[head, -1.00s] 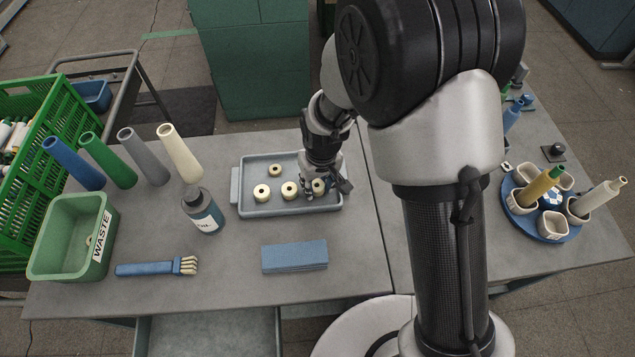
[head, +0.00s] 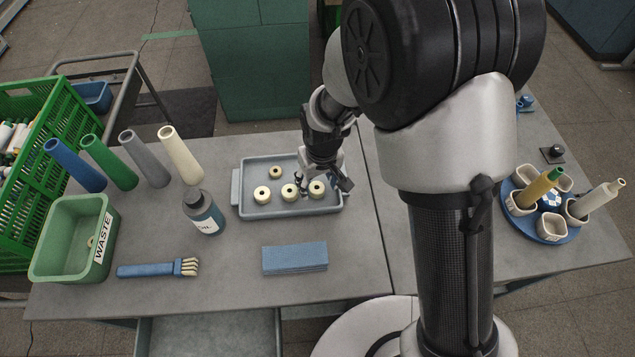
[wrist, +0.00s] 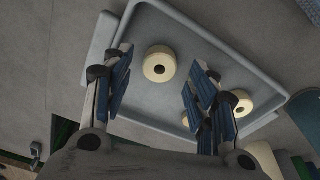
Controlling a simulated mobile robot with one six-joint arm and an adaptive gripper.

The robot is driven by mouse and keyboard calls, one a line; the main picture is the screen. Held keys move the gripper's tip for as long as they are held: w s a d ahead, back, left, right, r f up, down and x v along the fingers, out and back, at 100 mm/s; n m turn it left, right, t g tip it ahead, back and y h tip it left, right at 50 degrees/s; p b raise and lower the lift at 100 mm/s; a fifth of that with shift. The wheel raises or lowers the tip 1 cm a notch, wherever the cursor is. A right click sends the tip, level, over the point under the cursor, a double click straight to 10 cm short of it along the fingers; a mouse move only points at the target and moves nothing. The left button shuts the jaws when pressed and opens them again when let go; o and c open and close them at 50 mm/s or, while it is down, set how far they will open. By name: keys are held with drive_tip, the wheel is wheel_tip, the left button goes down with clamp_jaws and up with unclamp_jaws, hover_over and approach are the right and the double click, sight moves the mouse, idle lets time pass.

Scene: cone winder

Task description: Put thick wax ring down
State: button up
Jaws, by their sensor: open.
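The thick wax ring (head: 317,190), cream with a dark hole, sits in the right part of the grey-blue tray (head: 292,212). It seems to be the ring (wrist: 160,66) between my fingertips in the wrist view. My gripper (head: 322,176) is over the right part of the tray, just above and behind this ring. In the wrist view my gripper (wrist: 160,75) has its blue-padded fingers spread wide, one on each side of the ring, with clear gaps. Nothing is held.
Other rings (head: 289,192) lie to the left in the tray. A bottle (head: 204,213), several cones (head: 180,155), a blue cloth (head: 295,257), a brush (head: 150,269) and a green waste bin (head: 65,240) are on the table. A round blue holder (head: 548,198) stands at right.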

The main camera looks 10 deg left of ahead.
sight(320, 193)
drive_tip(key=s+d+r+m+p, duration=0.1)
drive_tip(key=d+r, duration=0.2)
drive_tip(key=r, duration=0.6)
drive_tip(key=s+d+r+m+p, duration=0.15)
drive_tip(key=d+r, duration=0.25)
drive_tip(key=r, duration=0.5)
drive_tip(key=s+d+r+m+t, duration=0.3)
drive_tip(key=s+d+r, duration=0.8)
drive_tip(key=s, duration=0.5)
drive_tip(key=d+m, duration=0.1)
drive_tip(key=d, duration=0.1)
drive_tip(key=shift+d+h, duration=0.4)
drive_tip(key=shift+w, duration=0.1)
drive_tip(key=shift+c, duration=0.4)
